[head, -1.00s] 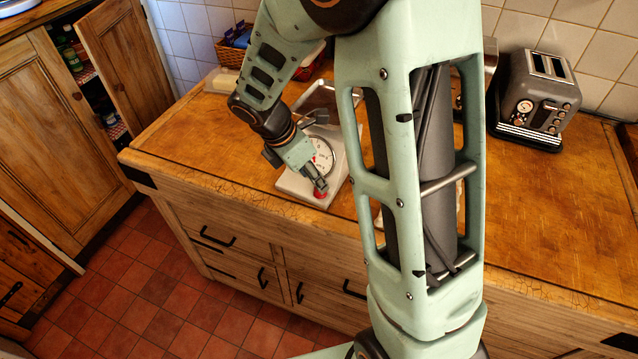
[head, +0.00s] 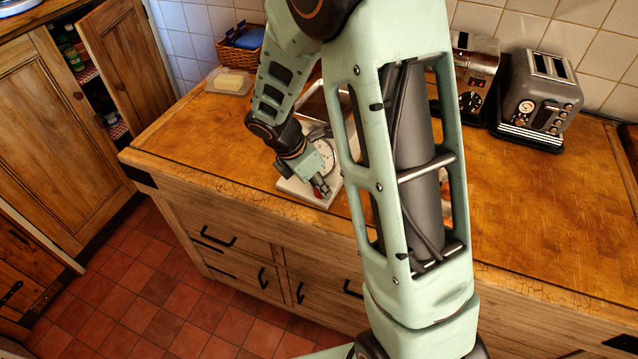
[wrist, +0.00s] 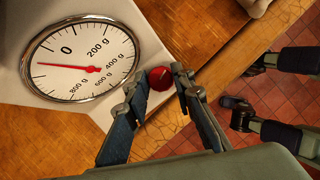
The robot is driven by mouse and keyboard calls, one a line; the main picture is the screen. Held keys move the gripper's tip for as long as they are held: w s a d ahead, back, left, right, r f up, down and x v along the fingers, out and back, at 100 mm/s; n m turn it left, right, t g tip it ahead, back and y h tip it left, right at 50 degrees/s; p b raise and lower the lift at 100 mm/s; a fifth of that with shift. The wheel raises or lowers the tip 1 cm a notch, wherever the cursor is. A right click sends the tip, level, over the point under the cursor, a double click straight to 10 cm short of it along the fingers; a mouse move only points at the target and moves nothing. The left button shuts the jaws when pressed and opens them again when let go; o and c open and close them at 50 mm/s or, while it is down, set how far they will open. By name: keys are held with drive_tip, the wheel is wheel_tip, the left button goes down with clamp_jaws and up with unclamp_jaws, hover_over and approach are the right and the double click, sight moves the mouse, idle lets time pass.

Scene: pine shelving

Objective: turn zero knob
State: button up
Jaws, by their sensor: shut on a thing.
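A white kitchen scale (head: 292,187) with a round dial (wrist: 82,58) stands near the front edge of the wooden worktop. In the wrist view the dial's red needle lies nearly level, its thin end to the left, below the 0 mark. The round red zero knob (wrist: 160,78) is at the scale's front, beside the dial. My gripper (wrist: 161,76) is shut on the knob, with a finger on each side of it. In the head view my gripper (head: 320,187) points down at the scale's front and hides most of the knob.
A toaster (head: 540,95) and a metal coffee machine (head: 474,70) stand at the back right. A butter dish (head: 229,80) and a wicker basket (head: 240,52) are at the back left. The worktop (head: 540,215) on the right is clear. A cupboard door (head: 125,70) hangs open.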

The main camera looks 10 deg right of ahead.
drive_tip(key=shift+n, duration=0.7)
clamp_jaws()
drive_tip(key=shift+n+t+y+p, duration=0.35)
drive_tip(key=shift+n+t, duration=0.35)
drive_tip(key=shift+n, duration=0.6)
drive_tip(key=o, duration=1)
unclamp_jaws()
drive_tip(key=shift+o, duration=0.2)
drive_tip(key=shift+s, duration=0.1)
drive_tip(key=v, duration=1.2)
